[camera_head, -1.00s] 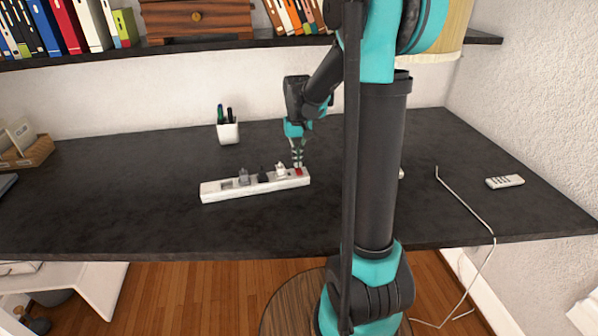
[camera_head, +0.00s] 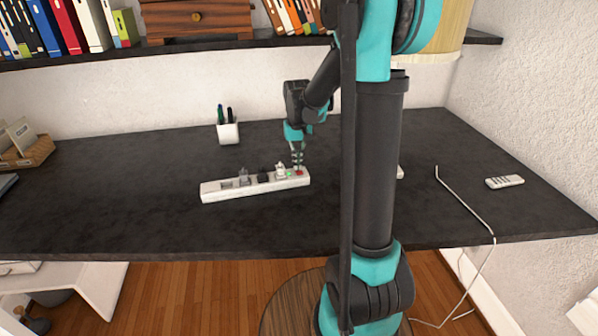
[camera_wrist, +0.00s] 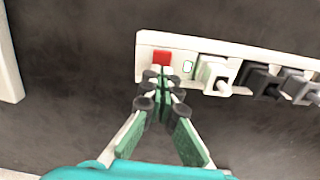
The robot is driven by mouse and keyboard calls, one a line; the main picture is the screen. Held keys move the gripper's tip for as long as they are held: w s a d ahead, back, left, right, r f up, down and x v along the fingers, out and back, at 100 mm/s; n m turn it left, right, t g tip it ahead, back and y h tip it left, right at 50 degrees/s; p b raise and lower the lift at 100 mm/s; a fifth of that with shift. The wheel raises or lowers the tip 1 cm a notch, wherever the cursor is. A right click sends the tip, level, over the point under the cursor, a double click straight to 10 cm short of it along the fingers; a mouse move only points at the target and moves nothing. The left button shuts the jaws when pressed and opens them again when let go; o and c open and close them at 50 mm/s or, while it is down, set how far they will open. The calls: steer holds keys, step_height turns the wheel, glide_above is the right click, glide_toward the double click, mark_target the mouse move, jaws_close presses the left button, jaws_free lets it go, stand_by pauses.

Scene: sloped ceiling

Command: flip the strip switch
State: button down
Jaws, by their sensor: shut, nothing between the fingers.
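The white power strip (camera_head: 240,190) lies on the dark desk, with several plugs in it. Its red switch (camera_head: 299,172) is at the right end in the head view; in the wrist view the red switch (camera_wrist: 161,58) is at the left end. A small green indicator (camera_head: 289,174) shows beside the switch, and as a green outline in the wrist view (camera_wrist: 187,67). My gripper (camera_head: 298,165) points down at the switch end, shut and empty. In the wrist view its fingertips (camera_wrist: 162,72) are at the switch's near edge and hide part of it; contact is unclear.
A white pen cup (camera_head: 228,132) stands behind the strip. A remote (camera_head: 505,182) and a white cable (camera_head: 465,203) are on the right. A shelf (camera_head: 270,42) overhangs the back. The desk (camera_head: 110,215) is clear in front of the strip.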

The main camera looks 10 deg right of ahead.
steer(key=shift+r, duration=3.5)
